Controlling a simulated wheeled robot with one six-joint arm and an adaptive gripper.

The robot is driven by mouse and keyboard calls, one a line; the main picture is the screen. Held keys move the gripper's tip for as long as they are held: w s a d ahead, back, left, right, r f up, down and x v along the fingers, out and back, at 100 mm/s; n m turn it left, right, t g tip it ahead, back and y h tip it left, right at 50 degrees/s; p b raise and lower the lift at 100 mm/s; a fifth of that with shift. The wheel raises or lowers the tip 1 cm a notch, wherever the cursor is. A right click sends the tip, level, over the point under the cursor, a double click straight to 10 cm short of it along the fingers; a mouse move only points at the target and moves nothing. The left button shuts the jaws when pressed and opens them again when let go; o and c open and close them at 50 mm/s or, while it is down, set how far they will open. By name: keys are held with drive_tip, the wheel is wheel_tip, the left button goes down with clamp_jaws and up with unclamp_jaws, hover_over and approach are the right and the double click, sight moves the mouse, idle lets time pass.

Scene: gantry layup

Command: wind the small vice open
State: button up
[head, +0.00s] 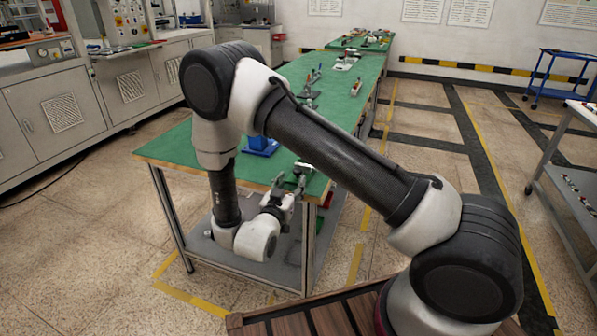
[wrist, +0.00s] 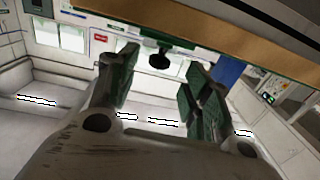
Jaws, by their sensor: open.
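A blue vice body (head: 262,145) stands on the green bench top near its front end in the head view, partly hidden by my arm. A blue part, likely the same vice, shows behind the right finger in the wrist view (wrist: 229,72). My gripper (head: 290,182) is at the bench's front edge, low and close to it. In the wrist view my gripper (wrist: 162,70) is open, its two dark-green padded fingers apart. A dark knob-like part (wrist: 160,59) shows between and beyond the fingertips; I cannot tell if it is the vice's handle. Nothing is held.
The bench's wooden edge (wrist: 215,22) runs across the top of the wrist view, close to the fingers. Small tools (head: 313,77) lie farther along the green bench top (head: 345,100). A lower shelf (head: 272,268) sits under the bench. A blue cart (head: 556,78) stands far right.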

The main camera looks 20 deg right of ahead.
sight(296, 175)
drive_tip(key=x, duration=0.7)
drive_tip(key=c, duration=1)
